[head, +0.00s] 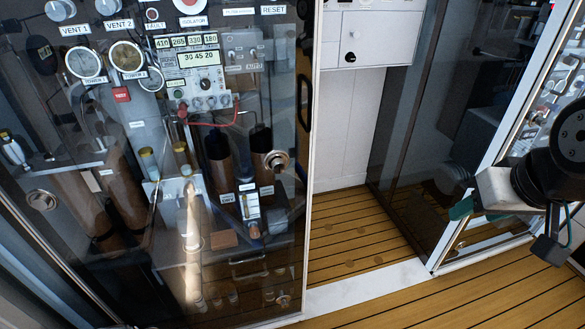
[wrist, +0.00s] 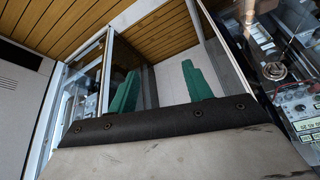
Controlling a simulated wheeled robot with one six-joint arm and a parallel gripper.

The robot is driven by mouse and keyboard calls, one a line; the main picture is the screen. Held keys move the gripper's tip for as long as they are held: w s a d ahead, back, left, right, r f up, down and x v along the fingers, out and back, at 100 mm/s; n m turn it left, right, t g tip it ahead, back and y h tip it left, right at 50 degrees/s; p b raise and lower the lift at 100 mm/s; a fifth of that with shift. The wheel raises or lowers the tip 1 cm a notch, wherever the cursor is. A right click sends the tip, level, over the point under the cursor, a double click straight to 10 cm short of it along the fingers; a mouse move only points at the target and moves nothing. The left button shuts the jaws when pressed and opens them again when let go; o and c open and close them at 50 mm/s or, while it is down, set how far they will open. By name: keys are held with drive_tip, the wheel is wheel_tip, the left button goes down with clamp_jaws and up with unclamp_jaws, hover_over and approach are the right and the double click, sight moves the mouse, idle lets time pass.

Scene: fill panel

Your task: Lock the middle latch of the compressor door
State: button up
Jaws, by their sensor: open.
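A tinted glass door (head: 150,250) fills the left of the head view. A round metal latch (head: 277,160) sits near its right edge at mid height; I take this for the middle latch. Whether it is locked I cannot tell. A similar round piece (head: 283,300) is lower on the same edge. The latch seems to show at the right of the wrist view (wrist: 274,72). My gripper (head: 478,212) is at the right of the head view, well apart from this door. Its green fingers (wrist: 160,90) stand apart in the wrist view with nothing between them.
A dark handle (head: 304,102) is on the door's right edge. Behind the glass are gauges, displays and brown cylinders. An open bay with a slatted wood floor (head: 350,235) lies right of the door. Another glass panel (head: 485,235) stands close to my gripper.

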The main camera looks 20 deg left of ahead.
drive_tip(key=w+a+f+n+t+y, duration=0.2)
drive_tip(key=w+a+f, duration=0.1)
drive_tip(key=w+a, duration=0.5)
drive_tip(key=n+t+y, duration=0.5)
drive_tip(key=t+y, duration=0.1)
drive_tip(key=t, duration=0.2)
approach(280, 168)
drive_tip(key=x, duration=0.9)
drive_tip(key=shift+w+a, duration=0.1)
drive_tip(key=shift+w, duration=0.05)
drive_tip(key=c, duration=1)
